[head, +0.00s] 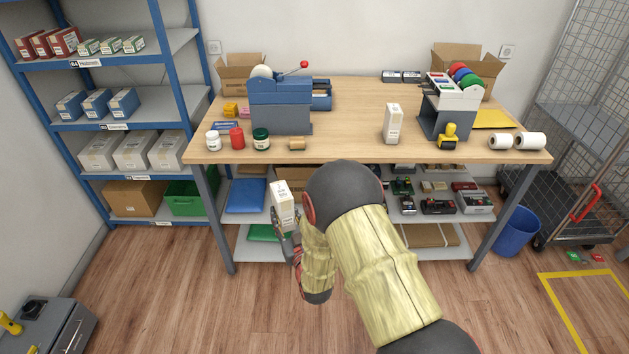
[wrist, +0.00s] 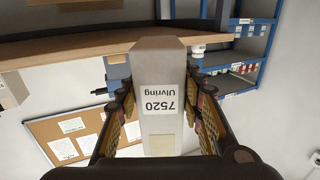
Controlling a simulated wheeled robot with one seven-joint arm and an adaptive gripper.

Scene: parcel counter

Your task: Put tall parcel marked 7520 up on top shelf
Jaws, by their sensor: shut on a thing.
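My gripper (wrist: 161,125) is shut on a tall white parcel (wrist: 161,75), whose label reads 7520 Ulvring, upside down in the wrist view. In the head view the held parcel (head: 283,203) stands nearly upright, slightly tilted, in front of the workbench's front edge and below its top. My gripper (head: 289,235) grips its lower part. The blue-framed shelf unit (head: 172,62) stands at the left; its top visible shelf (head: 155,50) carries red boxes and small green-and-white boxes. A similar tall white parcel (head: 392,124) stands on the workbench; its marking is too small to read.
The workbench (head: 345,145) holds a blue tape machine (head: 280,105), jars, white rolls (head: 530,141) and a label dispenser (head: 450,105). Lower shelves hold grey boxes (head: 132,152) and a green crate (head: 187,197). A grey cabinet (head: 60,325) stands at the lower left. Floor between is clear.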

